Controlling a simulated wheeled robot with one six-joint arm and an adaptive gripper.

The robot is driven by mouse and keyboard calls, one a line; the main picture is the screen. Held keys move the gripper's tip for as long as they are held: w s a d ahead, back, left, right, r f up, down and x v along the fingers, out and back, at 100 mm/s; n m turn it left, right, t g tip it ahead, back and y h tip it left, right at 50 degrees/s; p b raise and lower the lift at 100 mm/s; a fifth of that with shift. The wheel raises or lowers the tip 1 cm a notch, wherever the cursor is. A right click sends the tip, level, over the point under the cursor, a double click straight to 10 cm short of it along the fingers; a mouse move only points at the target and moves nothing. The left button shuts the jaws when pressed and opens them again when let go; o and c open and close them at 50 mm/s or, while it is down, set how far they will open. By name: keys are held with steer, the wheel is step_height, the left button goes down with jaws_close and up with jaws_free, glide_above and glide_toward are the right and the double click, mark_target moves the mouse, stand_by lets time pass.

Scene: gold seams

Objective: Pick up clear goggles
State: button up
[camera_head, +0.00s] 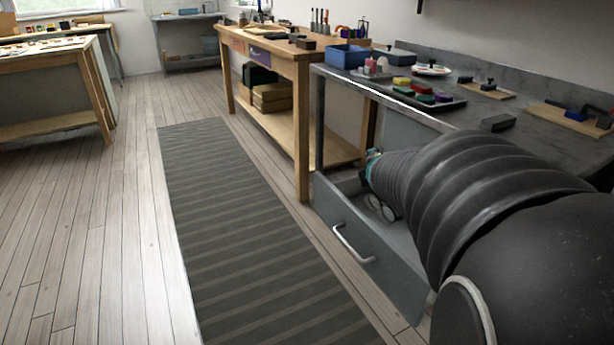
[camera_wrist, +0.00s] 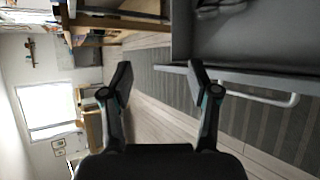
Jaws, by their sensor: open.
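The goggles (camera_head: 381,207) lie in the open grey drawer (camera_head: 352,240), partly hidden by my arm. Only their dark-rimmed outline shows, and the lenses are hard to make out. In the wrist view the goggles (camera_wrist: 220,8) sit at the top edge, cut off by the frame, on the drawer's grey floor. My gripper (camera_wrist: 160,75) is open and empty, its two dark fingers spread apart. The drawer's front edge and its handle (camera_wrist: 262,90) show beside the right finger. In the head view the gripper is mostly hidden behind my arm, over the drawer.
The grey workbench (camera_head: 470,117) above the drawer holds coloured blocks, a blue bin (camera_head: 348,55) and tools. A wooden bench (camera_head: 290,50) stands behind it. The striped mat (camera_head: 240,230) and the wooden floor to the left are clear.

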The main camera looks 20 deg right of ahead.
mark_target(380, 203)
steer(key=w+d+f+n+t+y+b, duration=0.25)
steer(key=d+f+n, duration=0.45)
steer(key=d+n, duration=0.35)
steer(key=s+d+f+n+y, duration=0.1)
steer(key=f+n, duration=0.2)
steer(key=d+f+n+y, duration=0.1)
steer(key=f+n, duration=0.2)
steer(key=s+d+f+n+y, duration=0.1)
steer(key=f+n+y, duration=0.1)
steer(key=f+n, duration=0.1)
steer(key=shift+s+d+n, duration=0.15)
steer(key=shift+s+n, duration=0.2)
steer(key=shift+n, duration=0.1)
steer(key=shift+w+f, duration=0.1)
steer(key=shift+f, duration=0.1)
steer(key=shift+n+y, duration=0.25)
steer(key=shift+n, duration=0.05)
steer(key=x, duration=0.8)
steer(key=shift+a+p+x, duration=0.15)
steer(key=shift+x, duration=1.2)
steer(key=shift+a+p+x, duration=0.15)
steer(key=shift+x, duration=1.25)
steer(key=shift+r, duration=0.15)
jaws_close()
